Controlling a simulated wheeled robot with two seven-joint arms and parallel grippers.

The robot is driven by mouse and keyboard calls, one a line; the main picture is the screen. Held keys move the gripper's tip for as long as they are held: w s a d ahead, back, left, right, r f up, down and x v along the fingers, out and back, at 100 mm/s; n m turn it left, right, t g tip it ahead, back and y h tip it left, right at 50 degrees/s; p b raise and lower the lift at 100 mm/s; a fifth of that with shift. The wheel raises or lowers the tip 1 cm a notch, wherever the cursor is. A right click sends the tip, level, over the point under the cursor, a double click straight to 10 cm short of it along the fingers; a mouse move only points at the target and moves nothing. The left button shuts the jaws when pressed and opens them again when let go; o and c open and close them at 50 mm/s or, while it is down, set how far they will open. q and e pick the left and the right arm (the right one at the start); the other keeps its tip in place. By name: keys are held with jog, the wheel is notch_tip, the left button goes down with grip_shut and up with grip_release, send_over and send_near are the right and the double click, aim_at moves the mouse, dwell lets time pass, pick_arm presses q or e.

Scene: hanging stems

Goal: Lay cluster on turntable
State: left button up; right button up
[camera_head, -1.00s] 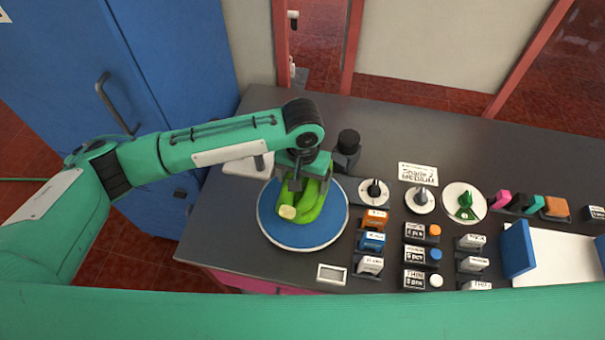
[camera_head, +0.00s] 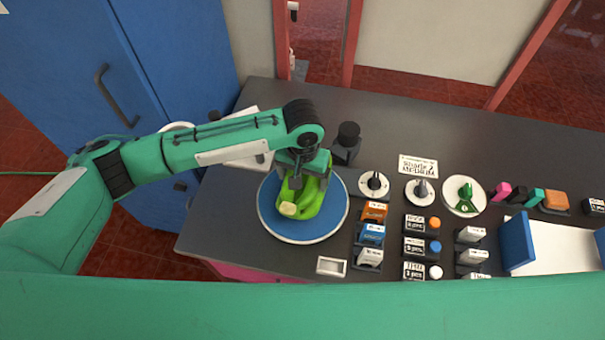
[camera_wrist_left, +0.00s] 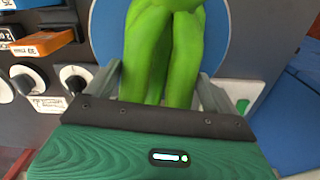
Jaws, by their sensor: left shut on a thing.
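The cluster (camera_head: 310,203) is a bunch of bright green, banana-like fruit with a pale cut stem end. In the head view it is over the blue round turntable (camera_head: 330,225), its stem end towards the front. My left gripper (camera_head: 303,182) is shut on the cluster from above. In the left wrist view the green cluster (camera_wrist_left: 165,50) lies between the two fingers, with the blue turntable (camera_wrist_left: 216,45) behind it. I cannot tell whether the cluster's underside touches the turntable. My right gripper is not in view.
Right of the turntable stand a dial (camera_head: 373,184), orange, blue and white labelled blocks (camera_head: 372,234), and a green pointer on a white disc (camera_head: 464,195). A black cylinder (camera_head: 348,135) stands behind. A small white tray (camera_head: 331,266) lies in front. The counter's back is clear.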

pick_arm(q)
jog(key=shift+f, duration=0.15)
jog(key=o, duration=1.6)
jog(key=shift+c, duration=0.2)
jog(key=shift+s, duration=0.1)
notch_tip(320, 180, up, 14)
jog(key=b, duration=0.3)
jog(key=shift+f, duration=0.1)
